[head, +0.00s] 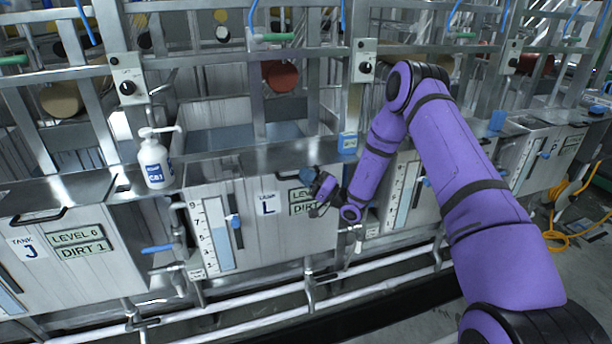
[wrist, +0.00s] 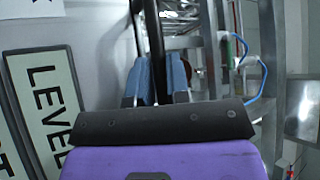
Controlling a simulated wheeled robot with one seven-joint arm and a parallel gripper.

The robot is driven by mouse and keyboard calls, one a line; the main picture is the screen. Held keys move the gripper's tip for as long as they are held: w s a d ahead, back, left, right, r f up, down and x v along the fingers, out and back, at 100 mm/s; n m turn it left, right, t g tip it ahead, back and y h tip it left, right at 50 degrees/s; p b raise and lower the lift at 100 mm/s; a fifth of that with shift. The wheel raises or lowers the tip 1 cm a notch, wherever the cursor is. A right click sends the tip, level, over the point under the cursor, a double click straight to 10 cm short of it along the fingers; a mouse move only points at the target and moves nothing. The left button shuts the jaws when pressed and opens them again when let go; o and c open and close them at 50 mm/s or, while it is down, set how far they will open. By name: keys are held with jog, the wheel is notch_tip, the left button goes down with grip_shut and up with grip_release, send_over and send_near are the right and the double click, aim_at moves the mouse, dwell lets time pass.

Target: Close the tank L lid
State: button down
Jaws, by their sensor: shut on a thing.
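The front panel of tank L (head: 255,238) carries an "L" label (head: 268,205) and a level plate (head: 301,196). A dark handle sits at the panel's top edge and is partly hidden by my gripper. My gripper (head: 312,176) is at this handle, at the panel's upper right. In the wrist view, my gripper's blue fingers (wrist: 157,80) are shut on a black bar (wrist: 152,45), which looks like the handle. The level plate (wrist: 45,110) stands at the left there. Above the panel, the tank's top (head: 235,138) looks open, with a bluish surface inside.
A white pump bottle (head: 154,160) stands on the ledge left of tank L. Tank J (head: 75,245) is at the left. Pipes (head: 300,290) run below the tanks. Metal frames (head: 255,80) stand above. A yellow hose (head: 560,235) lies on the floor at right.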

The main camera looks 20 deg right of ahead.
jog(key=shift+s+f+h, duration=0.1)
jog(key=shift+f+h, duration=0.2)
jog(key=shift+f, duration=0.3)
jog(key=c, duration=1.5)
grip_release()
jog(key=o, duration=0.4)
jog(key=shift+w+f, duration=0.2)
jog(key=shift+c, duration=0.2)
jog(key=shift+r, duration=0.1)
jog(key=shift+r, duration=0.15)
jog(key=v, duration=1.1)
